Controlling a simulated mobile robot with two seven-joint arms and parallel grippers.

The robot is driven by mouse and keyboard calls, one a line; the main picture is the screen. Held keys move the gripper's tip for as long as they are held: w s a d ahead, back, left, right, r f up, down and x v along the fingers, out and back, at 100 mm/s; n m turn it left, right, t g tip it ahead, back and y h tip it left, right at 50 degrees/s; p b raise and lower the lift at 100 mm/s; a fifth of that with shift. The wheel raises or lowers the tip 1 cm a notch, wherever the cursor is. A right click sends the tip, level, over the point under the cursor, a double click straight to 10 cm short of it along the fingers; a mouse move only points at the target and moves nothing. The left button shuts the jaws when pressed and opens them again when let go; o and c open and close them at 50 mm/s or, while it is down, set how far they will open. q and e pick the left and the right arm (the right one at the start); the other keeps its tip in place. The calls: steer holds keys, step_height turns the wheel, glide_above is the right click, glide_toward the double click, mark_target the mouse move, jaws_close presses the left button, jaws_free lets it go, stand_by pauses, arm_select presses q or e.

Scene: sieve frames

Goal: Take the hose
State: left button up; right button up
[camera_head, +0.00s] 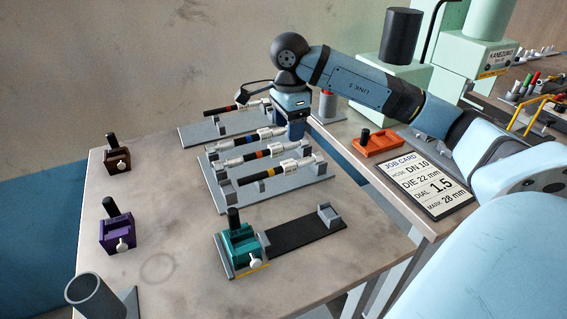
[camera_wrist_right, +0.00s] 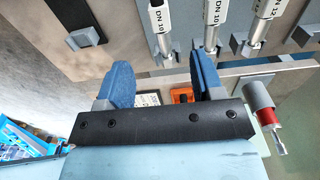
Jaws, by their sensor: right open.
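Several dark hoses with pale ends and coloured bands lie on grey racks in the head view. One with a red band (camera_head: 238,107) is on the rear rack (camera_head: 192,134). Others, including one with a yellow band (camera_head: 268,174), lie side by side on the nearer rack (camera_head: 238,205). My right gripper (camera_head: 293,130) is over the right ends of the hoses, pointing down, open. In the wrist view its two blue fingers (camera_wrist_right: 160,62) are apart with nothing between them. Hose ends marked DN 10 (camera_wrist_right: 160,22), DN 10 (camera_wrist_right: 211,20) and DN 12 (camera_wrist_right: 268,14) show beyond the fingers. My left gripper is out of view.
The job card (camera_head: 436,185) reads DN 10, die 22 mm, dial 1.5, mark 28 mm. A teal clamp block (camera_head: 240,246) stands on the near table; purple (camera_head: 117,232) and brown (camera_head: 117,160) blocks stand left. An orange block (camera_head: 378,145) and pale green machine (camera_head: 463,70) are right.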

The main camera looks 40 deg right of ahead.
mark_target(288, 163)
step_height(288, 163, down, 12)
steer(key=shift+r, duration=0.2)
steer(key=c, duration=1)
steer(key=shift+c, duration=0.6)
steer(key=shift+r, duration=0.1)
